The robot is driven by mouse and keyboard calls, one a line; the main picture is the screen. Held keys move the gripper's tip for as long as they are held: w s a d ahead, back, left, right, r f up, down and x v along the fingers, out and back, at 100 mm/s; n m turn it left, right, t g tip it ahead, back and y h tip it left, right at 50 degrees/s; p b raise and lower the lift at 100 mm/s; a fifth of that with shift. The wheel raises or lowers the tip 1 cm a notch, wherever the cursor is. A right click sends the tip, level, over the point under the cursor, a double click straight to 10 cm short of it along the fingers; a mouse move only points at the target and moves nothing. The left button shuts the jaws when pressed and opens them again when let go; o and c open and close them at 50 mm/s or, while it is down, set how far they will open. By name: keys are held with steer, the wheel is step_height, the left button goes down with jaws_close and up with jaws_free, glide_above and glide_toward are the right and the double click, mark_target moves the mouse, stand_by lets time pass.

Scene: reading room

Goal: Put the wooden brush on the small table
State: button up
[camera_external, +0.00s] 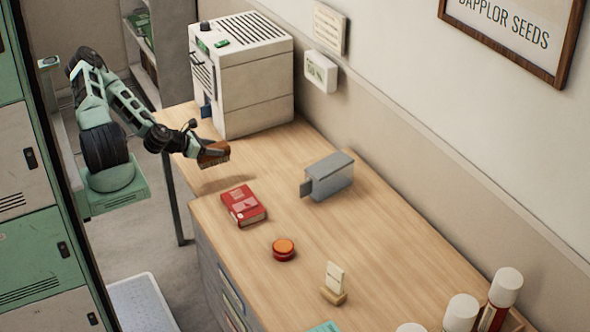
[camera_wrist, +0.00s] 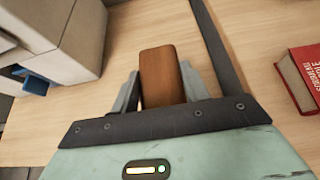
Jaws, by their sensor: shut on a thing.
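The wooden brush (camera_external: 214,152) has a brown back with bristles pointing down. My gripper (camera_external: 201,148) is shut on it and holds it above the wooden desk top (camera_external: 400,245), with a shadow on the surface below. In the wrist view the brush's brown back (camera_wrist: 161,76) stands between the two fingers of my gripper (camera_wrist: 163,90). The brush is apart from the desk. I cannot tell any separate small table from the frames; the surface under the brush is the left end of the long desk run.
A white machine (camera_external: 245,75) stands behind the brush. A red book (camera_external: 243,205) lies to the right, with a grey metal box (camera_external: 328,177) beyond. An orange-topped round tin (camera_external: 284,249) and a card holder (camera_external: 334,284) stand nearer. Bare wood lies between the machine and book.

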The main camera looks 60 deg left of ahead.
mark_target(214, 164)
step_height(214, 164, down, 7)
steer(key=b, duration=0.5)
steer(key=shift+f, duration=0.2)
steer(key=shift+r, duration=0.15)
steer(key=o, duration=1.1)
steer(key=shift+c, duration=0.2)
